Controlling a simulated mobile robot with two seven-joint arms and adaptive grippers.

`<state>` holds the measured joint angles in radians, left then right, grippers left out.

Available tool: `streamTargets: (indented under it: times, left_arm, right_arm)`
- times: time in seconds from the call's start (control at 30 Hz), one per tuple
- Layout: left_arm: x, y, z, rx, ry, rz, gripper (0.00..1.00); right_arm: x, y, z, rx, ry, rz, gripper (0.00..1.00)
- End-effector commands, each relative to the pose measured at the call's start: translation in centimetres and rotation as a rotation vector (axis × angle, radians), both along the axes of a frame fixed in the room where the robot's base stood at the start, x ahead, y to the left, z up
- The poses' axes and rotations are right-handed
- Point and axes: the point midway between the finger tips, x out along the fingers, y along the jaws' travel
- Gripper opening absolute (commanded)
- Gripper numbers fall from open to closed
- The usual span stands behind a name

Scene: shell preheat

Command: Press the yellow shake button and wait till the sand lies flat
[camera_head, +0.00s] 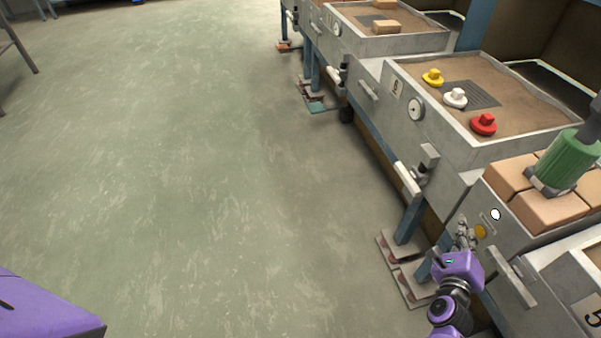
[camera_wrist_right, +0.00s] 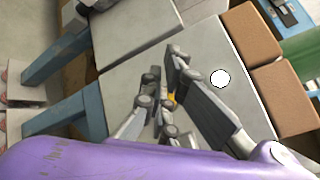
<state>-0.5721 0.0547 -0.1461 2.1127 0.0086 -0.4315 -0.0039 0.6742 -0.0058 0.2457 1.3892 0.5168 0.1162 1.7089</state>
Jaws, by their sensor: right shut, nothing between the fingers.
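The yellow button (camera_head: 480,232) is on the front face of a grey metal unit, below and left of a round white button (camera_head: 494,214). My right gripper (camera_head: 463,223) is shut and empty, close beside the yellow button on its left; I cannot tell whether it touches. In the right wrist view the fingers (camera_wrist_right: 164,62) cover most of the yellow button (camera_wrist_right: 171,98), and the white button (camera_wrist_right: 220,78) shows to their right. Brown sand (camera_head: 530,103) lies in the tray behind, around a dark grid. My left gripper is out of view.
Yellow (camera_head: 433,77), white (camera_head: 455,97) and red (camera_head: 484,124) knobbed pieces stand on the sand. Tan blocks (camera_head: 550,210) and a green cylinder (camera_head: 566,158) top the near unit. Foot pedals (camera_head: 400,262) sit on the floor below.

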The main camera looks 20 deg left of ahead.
Motion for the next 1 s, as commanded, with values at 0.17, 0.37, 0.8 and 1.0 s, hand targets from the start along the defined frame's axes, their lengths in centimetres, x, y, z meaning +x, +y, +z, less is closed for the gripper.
streamTargets:
  times: [0.17, 0.37, 0.8, 1.0]
  left_arm:
    - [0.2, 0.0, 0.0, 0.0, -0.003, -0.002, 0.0]
    - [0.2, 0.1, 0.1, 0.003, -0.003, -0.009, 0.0]
    - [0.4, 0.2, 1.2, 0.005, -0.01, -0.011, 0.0]
    - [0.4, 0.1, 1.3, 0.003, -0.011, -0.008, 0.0]
  right_arm:
    - [0.0, 0.0, 0.0, 0.0, 0.0, 0.0, 0.0]
    - [-0.2, 0.3, 0.0, 0.001, 0.0, 0.001, 0.0]
    - [-2.7, 3.5, 0.1, 0.0, -0.001, 0.001, 0.0]
    - [-3.1, 4.0, 0.0, 0.0, -0.001, 0.001, 0.0]
